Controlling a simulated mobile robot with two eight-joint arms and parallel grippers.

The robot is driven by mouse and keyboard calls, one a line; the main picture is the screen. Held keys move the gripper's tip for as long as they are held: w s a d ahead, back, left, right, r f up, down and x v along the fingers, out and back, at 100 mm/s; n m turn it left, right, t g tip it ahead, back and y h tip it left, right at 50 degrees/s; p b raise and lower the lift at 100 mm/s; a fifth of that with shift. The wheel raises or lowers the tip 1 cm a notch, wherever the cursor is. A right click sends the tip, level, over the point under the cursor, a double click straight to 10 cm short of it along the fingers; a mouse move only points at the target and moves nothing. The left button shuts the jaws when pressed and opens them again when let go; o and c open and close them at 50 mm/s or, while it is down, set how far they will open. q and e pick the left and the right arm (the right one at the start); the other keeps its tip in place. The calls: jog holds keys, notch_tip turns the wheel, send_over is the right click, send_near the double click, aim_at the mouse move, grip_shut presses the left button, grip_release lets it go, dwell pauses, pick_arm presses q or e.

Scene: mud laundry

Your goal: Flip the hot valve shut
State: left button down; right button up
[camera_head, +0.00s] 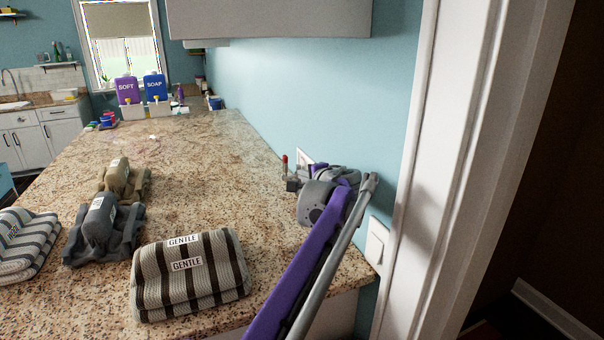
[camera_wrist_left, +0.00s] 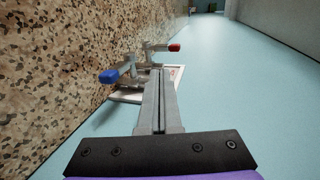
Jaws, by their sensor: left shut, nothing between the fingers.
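The red-handled valve (camera_wrist_left: 174,47) and a blue-handled valve (camera_wrist_left: 109,76) sit on grey metal fittings at a white-framed wall box (camera_wrist_left: 125,97) in the left wrist view. The red handle points right there, the blue one left. In the head view the red handle (camera_head: 285,159) stands upright by the right wall, and the blue one is hidden. My left gripper (camera_wrist_left: 158,73) is shut and empty. Its fingertips overlap the fittings between the two handles; I cannot tell whether they touch. In the head view my left gripper (camera_head: 292,185) is partly hidden by my arm.
A speckled stone counter (camera_head: 195,200) runs along the blue wall. Striped folded towels (camera_head: 190,305) labelled GENTLE lie near its front. Rolled grey (camera_head: 98,225) and olive (camera_head: 117,175) cloths lie left. SOFT (camera_head: 127,92) and SOAP (camera_head: 155,88) dispensers stand far back. The middle counter is mostly clear.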

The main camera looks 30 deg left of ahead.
aim_at(286, 165)
pick_arm(q)
jog(key=x, duration=0.3)
jog(key=p+x, duration=0.1)
jog(key=x, duration=0.3)
jog(key=r+x, duration=0.1)
jog(key=x, duration=0.3)
jog(key=shift+w+a, duration=0.2)
jog(key=shift+a, duration=0.1)
pick_arm(e)
jog(key=shift+w+r, duration=0.15)
jog(key=shift+r, duration=0.35)
jog(key=shift+w+r, duration=0.15)
jog(key=shift+r, duration=0.35)
